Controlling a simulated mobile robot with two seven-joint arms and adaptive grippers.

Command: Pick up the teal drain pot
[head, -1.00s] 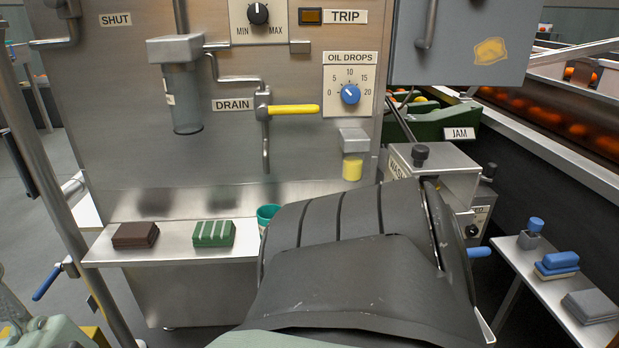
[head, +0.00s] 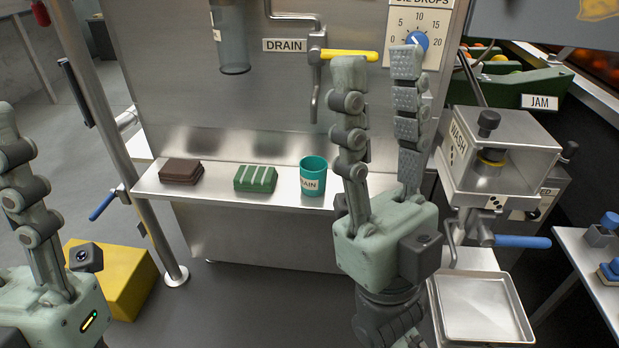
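The teal drain pot (head: 314,175) is a small open cup with a DRAIN label. It stands upright on the steel shelf (head: 225,196), right of a green ribbed block. My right gripper (head: 379,62) points up, its two fingers apart and nothing between them. In the picture it is just right of the pot, with its left finger close to the pot's right side; I cannot tell the depth gap. My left gripper (head: 12,125) is at the left edge, partly cut off. Only one of its fingers shows clearly, so its opening is unclear.
A brown block (head: 181,172) and the green block (head: 256,178) share the shelf. Above are the drain valve's yellow handle (head: 337,56) and downward spout (head: 315,104). The wash box (head: 500,150) with a blue handle (head: 522,242) and a metal tray (head: 482,308) are at right.

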